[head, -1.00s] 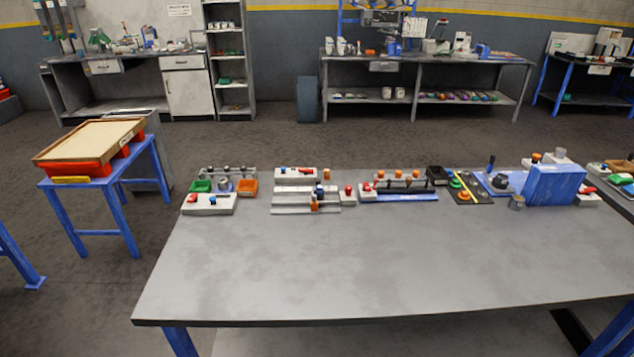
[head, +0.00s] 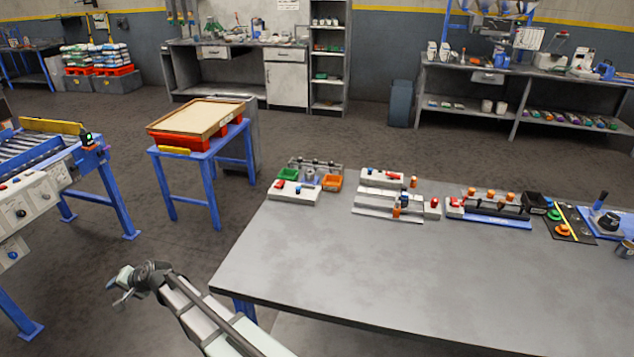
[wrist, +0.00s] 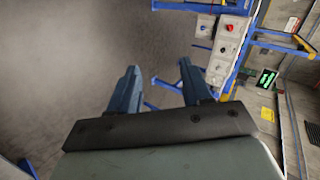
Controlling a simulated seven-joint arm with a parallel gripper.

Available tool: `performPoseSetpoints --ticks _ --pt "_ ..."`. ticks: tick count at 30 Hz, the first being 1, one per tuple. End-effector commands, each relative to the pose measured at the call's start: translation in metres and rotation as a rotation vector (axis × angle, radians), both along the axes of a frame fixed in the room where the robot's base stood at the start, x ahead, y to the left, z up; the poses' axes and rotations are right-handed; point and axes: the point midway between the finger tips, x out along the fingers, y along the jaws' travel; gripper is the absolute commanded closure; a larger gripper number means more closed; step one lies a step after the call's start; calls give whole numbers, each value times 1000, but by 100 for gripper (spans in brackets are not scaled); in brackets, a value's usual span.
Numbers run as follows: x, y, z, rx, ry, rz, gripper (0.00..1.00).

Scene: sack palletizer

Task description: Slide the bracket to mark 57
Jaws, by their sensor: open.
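My gripper (head: 120,284) is over the floor, left of the grey workbench's near-left corner, far from the things on the bench. In the wrist view its two blue fingers (wrist: 159,66) are apart with nothing between them. A pale rail fixture (head: 375,211) lies along the bench's far edge. A small orange and dark piece (head: 397,208) stands at it and may be the bracket; I cannot tell for sure. No scale numbers or mark 57 are readable at this size.
The grey workbench (head: 330,270) is clear in front of its back row of fixtures. A blue table (head: 205,160) with a shallow tray (head: 195,117) stands behind my gripper. A blue-framed roller conveyor (head: 100,190) with a control panel (head: 20,213) is at the left.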

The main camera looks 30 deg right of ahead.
Motion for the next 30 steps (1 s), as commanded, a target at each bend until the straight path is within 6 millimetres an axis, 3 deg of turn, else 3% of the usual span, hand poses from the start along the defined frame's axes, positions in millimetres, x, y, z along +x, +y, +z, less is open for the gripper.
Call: performPoseSetpoints --ticks 1,3,7,11,14,18,23,30 --pt "13 12 27 54 -13 -24 52" --pt "25 25 59 127 -20 -57 52" --pt "42 38 110 237 -30 -104 52" --pt "58 39 152 317 -39 -142 52" --pt "73 28 181 355 -49 -167 52" --pt "98 -14 209 341 -75 -198 52" --pt "120 -80 215 252 -101 -222 52" --pt "143 -208 211 56 -117 -263 52"
